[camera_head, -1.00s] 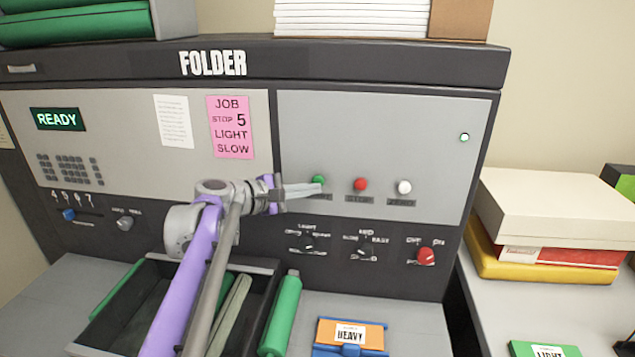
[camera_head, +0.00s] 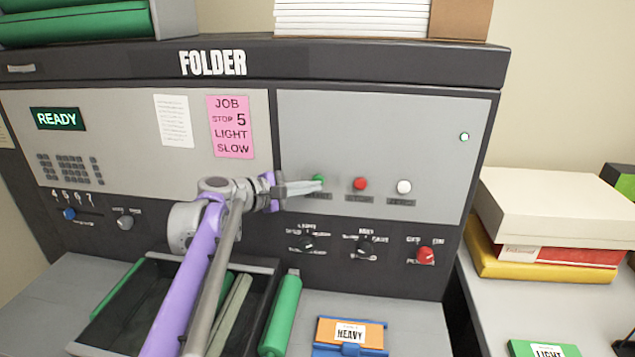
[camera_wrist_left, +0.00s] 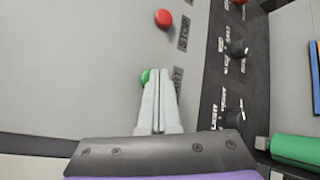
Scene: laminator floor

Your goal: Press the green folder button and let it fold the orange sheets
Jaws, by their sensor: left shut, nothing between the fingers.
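The folder (camera_head: 370,120) is a grey and dark machine with a lit READY display (camera_head: 58,119). Its green button (camera_head: 319,178) is partly hidden behind my left gripper's fingertips (camera_head: 320,186). The left gripper is shut and empty, its tips at or just in front of the button; I cannot tell if they touch. In the left wrist view the green button (camera_wrist_left: 145,76) shows beside the shut fingertips (camera_wrist_left: 160,75). A red button (camera_head: 360,184) and a white button (camera_head: 404,187) sit to the right. No orange sheets are recognisable. My right gripper is not in view.
Below the buttons are black knobs (camera_head: 367,248) and a red power knob (camera_head: 425,256). A dark bin (camera_head: 255,266) with green rolls and an orange HEAVY box (camera_head: 350,334) stand in front. Stacked boxes (camera_head: 555,215) are at the right.

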